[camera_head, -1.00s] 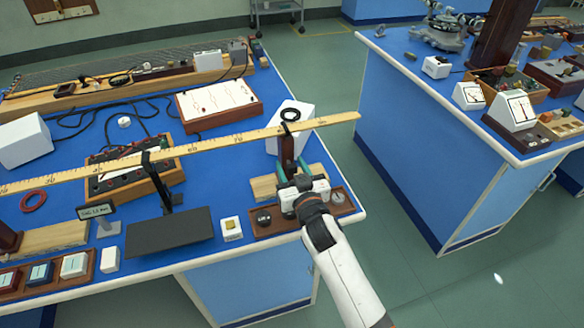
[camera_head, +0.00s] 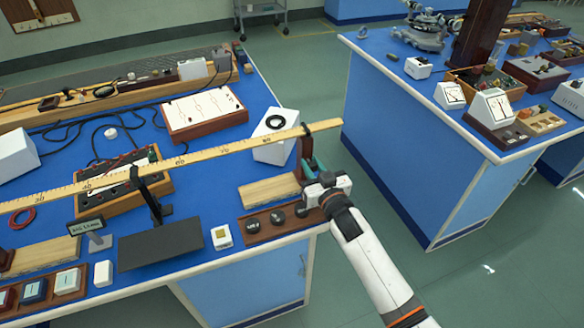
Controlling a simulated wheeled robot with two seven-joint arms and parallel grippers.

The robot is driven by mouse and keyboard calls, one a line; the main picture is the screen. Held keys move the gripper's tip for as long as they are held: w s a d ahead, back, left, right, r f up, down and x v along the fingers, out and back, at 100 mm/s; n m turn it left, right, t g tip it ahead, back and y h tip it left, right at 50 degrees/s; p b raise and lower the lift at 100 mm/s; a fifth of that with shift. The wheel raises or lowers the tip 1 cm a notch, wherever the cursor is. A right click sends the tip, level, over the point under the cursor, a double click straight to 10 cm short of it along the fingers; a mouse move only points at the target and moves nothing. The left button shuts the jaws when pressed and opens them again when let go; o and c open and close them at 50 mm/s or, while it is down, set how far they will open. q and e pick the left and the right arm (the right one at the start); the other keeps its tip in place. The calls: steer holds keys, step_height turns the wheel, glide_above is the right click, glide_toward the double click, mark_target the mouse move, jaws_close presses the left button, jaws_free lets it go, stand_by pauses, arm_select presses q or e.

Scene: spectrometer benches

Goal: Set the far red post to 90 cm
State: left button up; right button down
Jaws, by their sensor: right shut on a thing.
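The far red post (camera_head: 306,152) is dark red-brown and stands near the right front corner of the blue bench. A black clip (camera_head: 323,126) at its top meets the long yellow ruler (camera_head: 200,156), close to the ruler's right end. The exact reading at the post is too small to tell. My right gripper (camera_head: 313,170), with green fingers, reaches in from the lower right and is shut on the post's lower part. The fingers partly hide the post's base. The black stand (camera_head: 150,195) supports the ruler further left. My left gripper is not in view.
A wooden block (camera_head: 268,191) and a brown tray (camera_head: 262,228) with dark round pieces lie beside the post. A white box (camera_head: 275,136) stands behind the ruler. The bench's right edge is close to the post. A second blue bench (camera_head: 400,140) stands across an aisle.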

steer(key=c, duration=1.2)
jaws_free()
steer(key=shift+w+d, duration=0.1)
steer(key=shift+d, duration=0.25)
steer(key=shift+c, duration=0.2)
steer(key=shift+s, duration=0.25)
steer(key=b+v, duration=0.1)
steer(key=v, duration=1)
steer(key=shift+s, duration=0.25)
steer(key=shift+d, duration=0.2)
